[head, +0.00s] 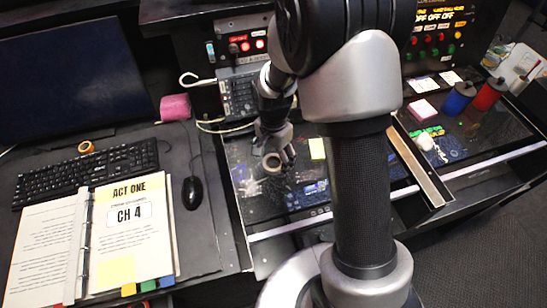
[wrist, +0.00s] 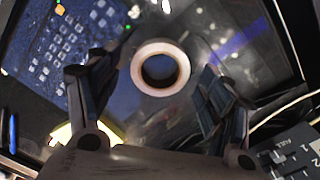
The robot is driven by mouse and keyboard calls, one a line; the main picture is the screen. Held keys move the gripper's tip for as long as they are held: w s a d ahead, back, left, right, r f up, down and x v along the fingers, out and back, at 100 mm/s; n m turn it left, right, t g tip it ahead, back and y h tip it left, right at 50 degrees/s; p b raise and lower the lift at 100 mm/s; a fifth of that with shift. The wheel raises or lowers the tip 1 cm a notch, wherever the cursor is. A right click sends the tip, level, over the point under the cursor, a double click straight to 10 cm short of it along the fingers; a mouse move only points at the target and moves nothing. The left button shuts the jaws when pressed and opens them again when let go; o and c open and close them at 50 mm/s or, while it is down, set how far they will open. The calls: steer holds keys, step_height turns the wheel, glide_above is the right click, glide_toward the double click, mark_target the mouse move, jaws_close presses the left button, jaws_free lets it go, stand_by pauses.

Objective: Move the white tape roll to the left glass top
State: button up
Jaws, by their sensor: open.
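In the wrist view the white tape roll (wrist: 179,69) shows as a pale ring with a dark hole, on the dark glass top (wrist: 262,72). My gripper (head: 286,155) is just above and beside the roll in the head view. In the wrist view my gripper (wrist: 152,85) has its fingers spread to either side, with the roll seen between and beyond their tips. Nothing is held. Whether a finger touches the roll cannot be told.
A yellow note (head: 317,148) lies on the glass right of the gripper. A raised wooden-edged divider (head: 418,165) is at the right. My arm hides part of the console.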

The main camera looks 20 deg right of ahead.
steer(key=s+r+n+t+p, duration=0.1)
steer(key=s+r+n+p, duration=0.25)
steer(key=r, duration=1.55)
steer(key=s+r+n+t, duration=0.1)
steer(key=s+r+n, duration=0.3)
steer(key=s, duration=0.4)
steer(key=s+r+n+t, duration=0.2)
steer(key=s+r, duration=0.3)
steer(key=s, duration=0.4)
steer(key=shift+s+n+t, duration=0.25)
steer(key=shift+n+t, duration=0.05)
steer(key=shift+n, duration=0.55)
steer(key=shift+r, duration=0.1)
